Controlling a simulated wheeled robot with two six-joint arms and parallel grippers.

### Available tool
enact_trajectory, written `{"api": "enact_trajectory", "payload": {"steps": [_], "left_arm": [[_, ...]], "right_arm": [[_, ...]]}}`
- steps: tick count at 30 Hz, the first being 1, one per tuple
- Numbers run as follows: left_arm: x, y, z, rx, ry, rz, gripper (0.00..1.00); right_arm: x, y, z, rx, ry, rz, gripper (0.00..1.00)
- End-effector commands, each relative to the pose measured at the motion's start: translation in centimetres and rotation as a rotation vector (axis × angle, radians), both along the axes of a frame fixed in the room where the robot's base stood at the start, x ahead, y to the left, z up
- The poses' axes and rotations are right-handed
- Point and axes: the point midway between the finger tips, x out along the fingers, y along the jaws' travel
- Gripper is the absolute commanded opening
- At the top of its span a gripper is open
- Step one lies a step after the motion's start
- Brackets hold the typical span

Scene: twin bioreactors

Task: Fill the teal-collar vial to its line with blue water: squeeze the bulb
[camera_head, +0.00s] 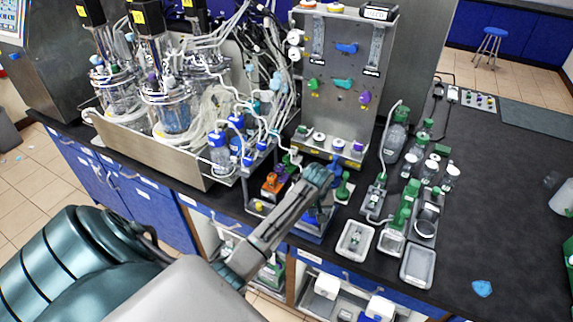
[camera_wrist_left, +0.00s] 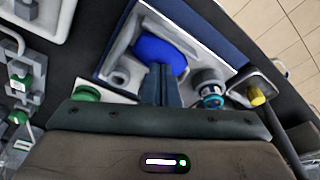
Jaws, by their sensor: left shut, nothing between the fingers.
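A blue squeeze bulb (camera_wrist_left: 158,52) sits in a blue-edged grey tray (camera_wrist_left: 113,58) in the left wrist view. My left gripper (camera_wrist_left: 161,72) is shut, its fingertips overlapping the bulb's near edge in the picture. Nothing shows between the fingers; I cannot tell whether they touch the bulb. The teal-collar vial (camera_wrist_left: 211,97) stands in a holder to the right of the fingers; its fill level is not readable. In the head view my left gripper (camera_head: 319,178) is over the bench's front part and hides much of the tray below. My right gripper is not in view.
A yellow-tipped part (camera_wrist_left: 257,95) is right of the vial, and a green cap (camera_wrist_left: 87,94) is left of the fingers. White-rimmed trays (camera_head: 355,241) and green-capped bottles (camera_head: 396,135) stand to the right. Bioreactors (camera_head: 170,105) stand left. The bench's right side is mostly clear.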

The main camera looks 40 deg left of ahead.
Motion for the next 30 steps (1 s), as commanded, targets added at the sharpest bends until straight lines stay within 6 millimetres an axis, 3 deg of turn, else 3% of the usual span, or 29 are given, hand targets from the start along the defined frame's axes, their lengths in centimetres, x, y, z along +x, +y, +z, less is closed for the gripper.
{"api": "enact_trajectory", "payload": {"steps": [30], "left_arm": [[-0.11, -0.05, -0.84, -0.001, 0.003, 0.0, 0.0]], "right_arm": [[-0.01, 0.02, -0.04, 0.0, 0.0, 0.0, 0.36]]}}
